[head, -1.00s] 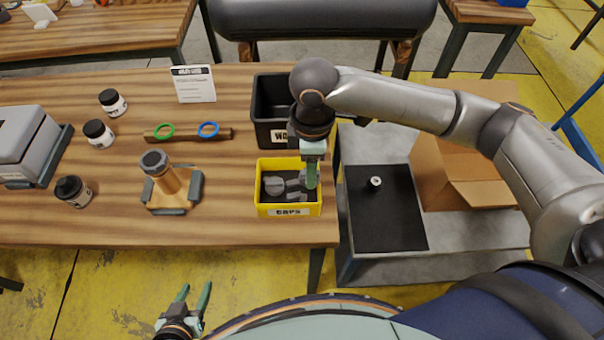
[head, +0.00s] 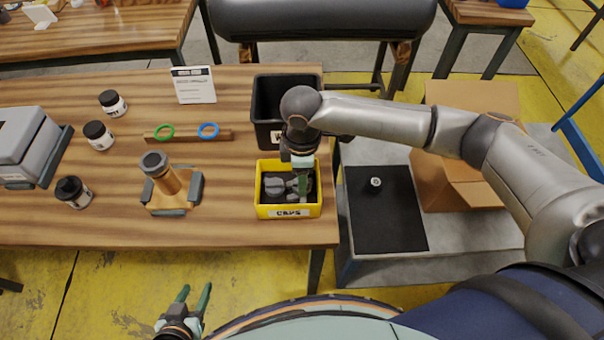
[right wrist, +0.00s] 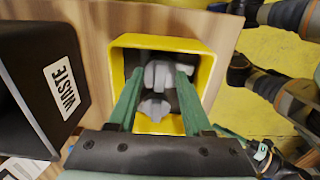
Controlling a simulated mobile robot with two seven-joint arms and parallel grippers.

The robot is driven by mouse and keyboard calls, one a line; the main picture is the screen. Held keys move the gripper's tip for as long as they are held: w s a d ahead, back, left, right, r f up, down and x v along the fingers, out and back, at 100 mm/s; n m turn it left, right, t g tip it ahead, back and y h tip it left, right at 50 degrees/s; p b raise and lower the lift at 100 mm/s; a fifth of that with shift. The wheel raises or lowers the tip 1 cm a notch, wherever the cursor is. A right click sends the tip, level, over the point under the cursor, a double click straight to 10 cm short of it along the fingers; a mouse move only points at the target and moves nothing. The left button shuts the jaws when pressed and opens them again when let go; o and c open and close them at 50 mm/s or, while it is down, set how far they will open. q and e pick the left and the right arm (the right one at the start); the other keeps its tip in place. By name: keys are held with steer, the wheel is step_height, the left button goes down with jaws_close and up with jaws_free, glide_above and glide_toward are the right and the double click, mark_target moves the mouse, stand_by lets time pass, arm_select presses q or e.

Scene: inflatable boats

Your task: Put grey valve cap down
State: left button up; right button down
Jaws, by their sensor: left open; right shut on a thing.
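The yellow caps bin (head: 262,203) stands at the front right corner of the wooden table, with several grey valve caps (head: 274,185) inside. It also shows in the right wrist view (right wrist: 206,100). My right gripper (head: 303,194) points down into the bin. In the right wrist view its fingers (right wrist: 159,76) are shut on a grey valve cap (right wrist: 158,74). Other grey caps lie below and around it, and I cannot tell whether the held cap touches them. My left gripper (head: 196,294) is open and empty, in front of the table.
A black waste bin (head: 263,107) stands right behind the yellow bin. A wooden stand with a dark-topped post (head: 165,178) is to the left. Green (head: 163,132) and blue rings (head: 208,130) sit on a wooden bar. A black mat (head: 385,215) lies on the lower grey surface at right.

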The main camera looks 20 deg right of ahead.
steer(key=shift+f, duration=0.15)
steer(key=shift+c, duration=1.6)
jaws_free()
step_height(320, 180, up, 13)
steer(key=shift+f, duration=0.15)
